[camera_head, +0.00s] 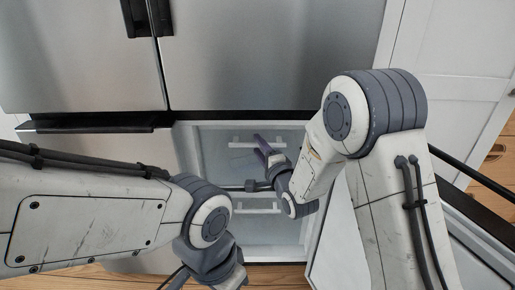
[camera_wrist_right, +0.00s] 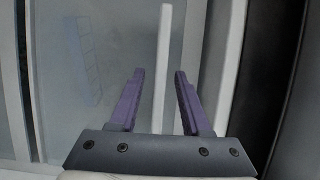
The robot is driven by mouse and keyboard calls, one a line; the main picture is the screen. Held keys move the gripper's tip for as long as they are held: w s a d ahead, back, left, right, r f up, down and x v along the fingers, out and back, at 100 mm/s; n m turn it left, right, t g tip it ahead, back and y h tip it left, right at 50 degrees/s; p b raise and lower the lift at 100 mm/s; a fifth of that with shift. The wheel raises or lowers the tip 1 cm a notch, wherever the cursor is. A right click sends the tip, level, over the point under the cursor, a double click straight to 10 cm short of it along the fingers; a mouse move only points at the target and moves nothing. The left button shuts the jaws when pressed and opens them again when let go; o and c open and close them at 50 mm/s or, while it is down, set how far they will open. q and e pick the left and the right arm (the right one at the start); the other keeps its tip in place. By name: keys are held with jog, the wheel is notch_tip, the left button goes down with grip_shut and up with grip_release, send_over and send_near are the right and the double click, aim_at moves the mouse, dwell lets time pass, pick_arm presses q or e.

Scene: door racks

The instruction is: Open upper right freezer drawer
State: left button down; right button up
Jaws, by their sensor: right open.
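The freezer compartment (camera_head: 213,133) stands open at the lower right of the fridge. Inside, the upper drawer's white handle (camera_head: 240,145) shows on a pale front, partly hidden by my right gripper. A lower drawer handle (camera_head: 262,211) is below it. My right gripper (camera_head: 262,146) has purple fingers reaching to the upper handle. In the right wrist view, the gripper (camera_wrist_right: 158,100) is open, and the white handle bar (camera_wrist_right: 163,60) runs between the two fingers. Contact with the handle cannot be told. My left arm comes in from the left, but its fingers do not show.
The opened freezer door (camera_head: 345,235) stands to the right, partly behind my right arm. The shut upper fridge doors (camera_head: 270,50) are above. A closed left drawer (camera_head: 95,125) is beside the compartment. White cabinets (camera_head: 450,70) stand at the right. Wooden floor (camera_head: 80,278) shows below.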

jog(key=shift+w+a, duration=0.25)
jog(key=shift+w, duration=0.4)
grip_shut()
dwell(1.0)
